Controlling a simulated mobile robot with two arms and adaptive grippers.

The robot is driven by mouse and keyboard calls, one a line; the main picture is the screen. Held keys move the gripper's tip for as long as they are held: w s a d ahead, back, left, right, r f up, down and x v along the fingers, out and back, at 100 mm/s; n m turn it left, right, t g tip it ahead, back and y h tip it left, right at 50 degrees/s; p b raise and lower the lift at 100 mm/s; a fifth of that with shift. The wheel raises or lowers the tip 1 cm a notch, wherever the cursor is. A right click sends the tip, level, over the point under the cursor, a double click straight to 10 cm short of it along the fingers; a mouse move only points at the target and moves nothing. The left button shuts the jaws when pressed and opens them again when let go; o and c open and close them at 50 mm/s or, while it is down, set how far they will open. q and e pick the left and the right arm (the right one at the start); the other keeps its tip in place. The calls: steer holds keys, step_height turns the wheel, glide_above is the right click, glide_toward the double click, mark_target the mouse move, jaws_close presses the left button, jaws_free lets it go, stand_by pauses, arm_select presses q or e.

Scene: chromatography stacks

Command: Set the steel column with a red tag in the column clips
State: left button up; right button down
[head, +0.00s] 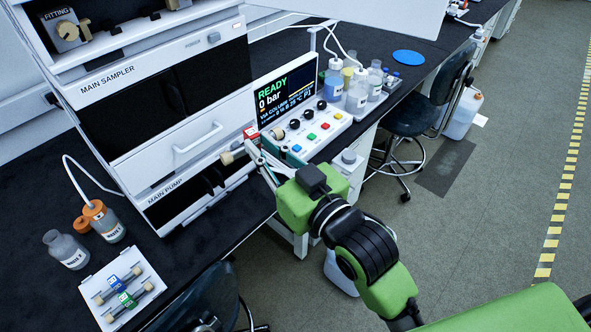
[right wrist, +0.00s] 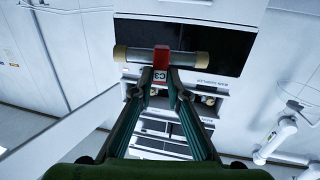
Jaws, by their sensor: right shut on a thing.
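The steel column (right wrist: 190,63) has tan end caps and a red tag marked C3 (right wrist: 160,64). In the right wrist view it lies level across the tips of my right gripper (right wrist: 162,84), whose fingers are shut on the tag. In the head view the red tag (head: 250,133) and one tan end (head: 227,158) show beside the right gripper (head: 256,151). The column is held up in front of the main pump (head: 166,190). The column clips cannot be made out clearly. My left gripper is in neither view.
A white tray (head: 152,301) with blue- and green-tagged columns lies at lower left, near waste bottles (head: 66,251). The READY control box (head: 333,125) and several bottles (head: 357,92) stand beyond the gripper. A stool (head: 420,110) stands at the bench edge.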

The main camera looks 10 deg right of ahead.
steer(key=w+a+r+n+g+y+p, duration=0.1)
steer(key=w+a+r+p, duration=0.15)
steer(key=r, duration=0.55)
steer(key=w+a+r+y+p, duration=0.1)
steer(key=w+a+r+p, duration=0.2)
steer(key=r, duration=0.4)
steer(key=w+a+r+n+g+y+p, duration=0.15)
steer(key=a+r, duration=0.25)
steer(key=r, duration=0.4)
steer(key=shift+t+h, duration=0.25)
steer(key=shift+h, duration=0.3)
steer(key=shift+b+x, duration=1.05)
steer(key=shift+x, duration=6.7)
steer(key=shift+f+b, duration=0.4)
steer(key=shift+f, duration=0.3)
steer(key=c, duration=1.9)
jaws_free()
steer(key=shift+f, duration=0.1)
